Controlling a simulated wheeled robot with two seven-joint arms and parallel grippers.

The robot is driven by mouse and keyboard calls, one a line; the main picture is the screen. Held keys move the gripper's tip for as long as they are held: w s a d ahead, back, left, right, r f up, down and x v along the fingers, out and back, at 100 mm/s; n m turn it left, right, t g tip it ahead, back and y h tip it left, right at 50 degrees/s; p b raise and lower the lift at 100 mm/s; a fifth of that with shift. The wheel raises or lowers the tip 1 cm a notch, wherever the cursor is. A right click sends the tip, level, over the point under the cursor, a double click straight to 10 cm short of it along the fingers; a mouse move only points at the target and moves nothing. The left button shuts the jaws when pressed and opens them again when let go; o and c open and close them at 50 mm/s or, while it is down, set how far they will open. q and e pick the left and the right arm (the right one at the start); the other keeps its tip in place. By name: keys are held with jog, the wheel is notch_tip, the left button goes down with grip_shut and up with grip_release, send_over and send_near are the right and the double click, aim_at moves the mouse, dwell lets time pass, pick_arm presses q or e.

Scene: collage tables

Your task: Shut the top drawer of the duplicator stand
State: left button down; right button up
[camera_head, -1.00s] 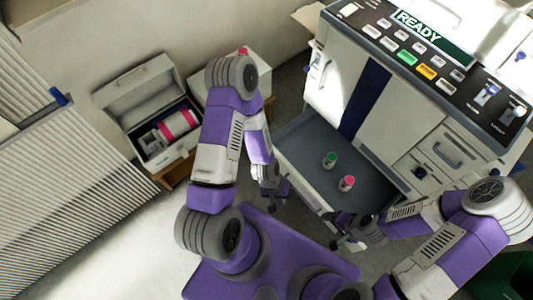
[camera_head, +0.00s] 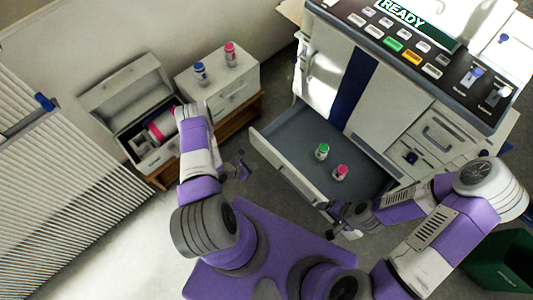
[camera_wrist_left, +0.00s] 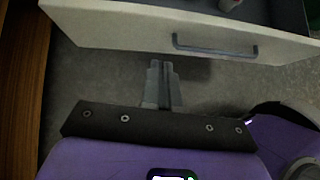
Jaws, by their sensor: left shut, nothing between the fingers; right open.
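The duplicator stand (camera_head: 415,135) is at the upper right of the head view. Its top drawer (camera_head: 282,125) is pulled out, with a green-capped bottle (camera_head: 321,151) and a pink-capped bottle (camera_head: 340,173) upright inside. My left gripper (camera_head: 243,165) is shut and empty, just outside the drawer front (camera_head: 290,172). My right gripper (camera_head: 343,218) is open near the drawer's right front corner, partly hidden.
A green bin (camera_head: 490,260) is at lower right. Floor is bare at lower left.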

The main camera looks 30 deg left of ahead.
pick_arm(q)
jog(key=a+n+y, duration=0.1)
jog(key=a, duration=0.2)
jog(key=b, duration=0.5)
send_near(271, 151)
jog(key=shift+t, duration=0.4)
jog(key=w+f, duration=0.1)
jog(key=d+f, duration=0.1)
jog(key=f, duration=0.1)
jog(key=w+f, duration=0.1)
jog(key=f, duration=0.1)
jog(key=shift+w+d+f, duration=0.1)
jog(key=shift+w+d, duration=0.1)
jog(key=shift+w, duration=0.15)
jog(key=shift+w+d, duration=0.2)
jog(key=shift+w, duration=0.2)
jog(key=shift+w, duration=0.15)
